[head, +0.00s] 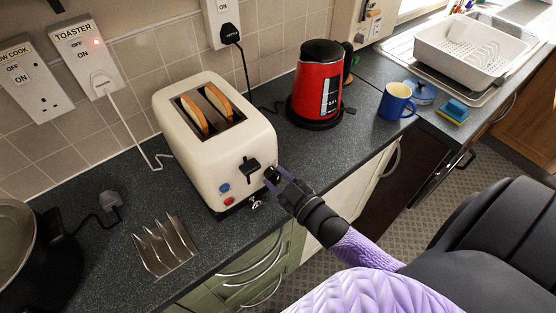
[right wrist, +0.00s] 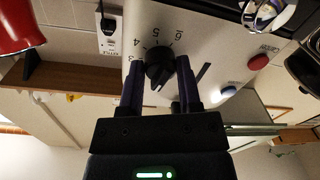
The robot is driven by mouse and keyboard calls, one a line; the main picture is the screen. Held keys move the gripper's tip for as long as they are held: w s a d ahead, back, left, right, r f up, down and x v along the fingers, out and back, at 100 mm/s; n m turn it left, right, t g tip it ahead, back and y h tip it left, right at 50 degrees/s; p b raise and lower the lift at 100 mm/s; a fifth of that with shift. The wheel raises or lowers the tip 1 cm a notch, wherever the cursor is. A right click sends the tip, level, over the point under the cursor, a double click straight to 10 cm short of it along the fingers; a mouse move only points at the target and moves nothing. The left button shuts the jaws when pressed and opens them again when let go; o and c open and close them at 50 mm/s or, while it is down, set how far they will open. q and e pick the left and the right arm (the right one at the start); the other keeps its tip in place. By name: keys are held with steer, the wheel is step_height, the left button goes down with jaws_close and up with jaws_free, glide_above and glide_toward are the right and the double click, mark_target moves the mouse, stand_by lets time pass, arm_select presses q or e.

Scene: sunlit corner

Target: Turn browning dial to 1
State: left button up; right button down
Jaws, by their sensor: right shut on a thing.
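The cream toaster (head: 185,155) stands on the dark worktop with two bread slices (head: 217,101) in its slots. Its black browning dial (right wrist: 159,66) sits on the front face; numbers 3, 4, 5 and 6 show around it in the right wrist view. I cannot tell which number the dial points at. My right gripper (head: 274,177) is at the toaster's front right corner. In the right wrist view my right gripper (right wrist: 160,88) is shut on the dial, one finger each side. Numbers 1 and 2 are not readable. My left gripper is not in view.
Close to the dial are the black lever (head: 250,167), a blue button (head: 224,188) and a red button (head: 228,201). A red kettle (head: 317,78) and blue mug (head: 397,101) stand to the right. A metal toast rack (head: 165,246) lies in front left; a pan (head: 14,235) is far left.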

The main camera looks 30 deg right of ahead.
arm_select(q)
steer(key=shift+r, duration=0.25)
arm_select(e)
steer(key=shift+n, duration=1.1)
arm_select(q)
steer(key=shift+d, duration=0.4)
arm_select(e)
steer(key=shift+c, duration=2.1)
jaws_free()
steer(key=shift+o, duration=0.7)
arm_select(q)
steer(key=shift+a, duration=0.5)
